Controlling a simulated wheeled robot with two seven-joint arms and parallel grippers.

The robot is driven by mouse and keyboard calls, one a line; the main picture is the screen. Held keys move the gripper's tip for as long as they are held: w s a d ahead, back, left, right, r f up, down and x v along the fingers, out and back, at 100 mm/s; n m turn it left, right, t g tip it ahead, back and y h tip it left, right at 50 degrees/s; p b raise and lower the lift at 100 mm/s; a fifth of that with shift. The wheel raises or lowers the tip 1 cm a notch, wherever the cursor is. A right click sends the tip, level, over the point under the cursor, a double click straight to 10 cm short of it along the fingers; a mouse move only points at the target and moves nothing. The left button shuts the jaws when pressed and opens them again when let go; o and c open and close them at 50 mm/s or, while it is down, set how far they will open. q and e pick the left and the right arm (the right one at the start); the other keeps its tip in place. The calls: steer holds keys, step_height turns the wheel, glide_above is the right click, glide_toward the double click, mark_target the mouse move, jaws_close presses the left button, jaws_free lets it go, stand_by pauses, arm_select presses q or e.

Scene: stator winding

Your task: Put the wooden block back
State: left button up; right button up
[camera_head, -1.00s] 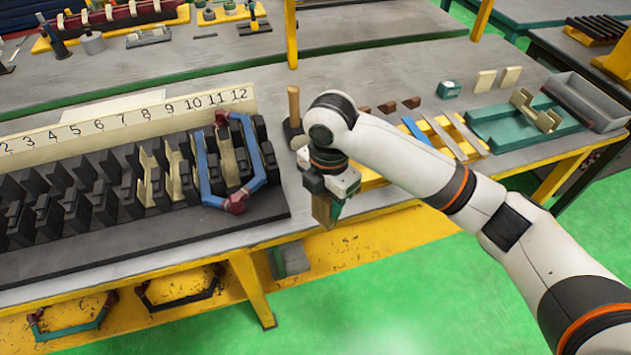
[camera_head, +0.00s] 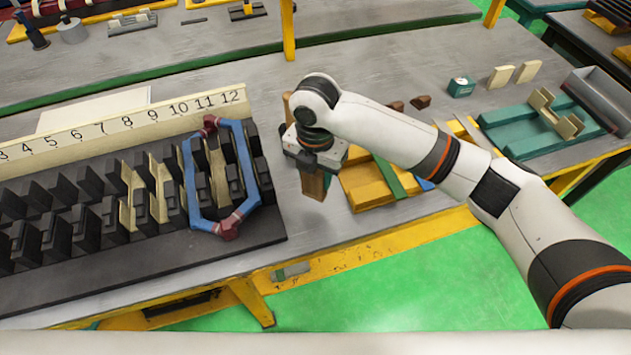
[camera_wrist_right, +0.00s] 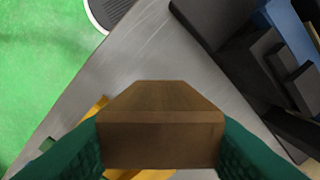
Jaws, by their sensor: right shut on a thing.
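My right gripper (camera_head: 314,172) is shut on a brown wooden block (camera_head: 314,187) and holds it over the grey table, just right of the black stator rack. In the right wrist view the block (camera_wrist_right: 160,130) sits between the two green fingers, its near face filling the gap. The block appears to be above the table surface, but I cannot tell how high. My left gripper is not in view.
The black stator rack (camera_head: 270,232) with a blue and red coil (camera_head: 189,185) stands at left, behind it a numbered strip (camera_head: 120,122). A yellow wooden rack (camera_head: 368,192) is right of my gripper. A teal tray (camera_head: 500,118) and grey bin (camera_head: 598,95) are farther right.

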mark_target(315, 185)
steer(key=shift+f, duration=0.4)
steer(key=f, duration=0.3)
steer(key=shift+w+f+p, duration=0.2)
steer(key=shift+f+p, duration=0.15)
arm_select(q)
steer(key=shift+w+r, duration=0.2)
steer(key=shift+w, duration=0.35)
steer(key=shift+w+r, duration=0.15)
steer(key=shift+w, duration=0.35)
arm_select(e)
steer(key=o, duration=1.2)
steer(key=shift+f, duration=0.1)
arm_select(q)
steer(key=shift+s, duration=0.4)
arm_select(e)
steer(key=shift+o, duration=0.4)
step_height(315, 185, up, 12)
steer(key=shift+r+b, duration=0.15)
steer(key=shift+b, duration=1)
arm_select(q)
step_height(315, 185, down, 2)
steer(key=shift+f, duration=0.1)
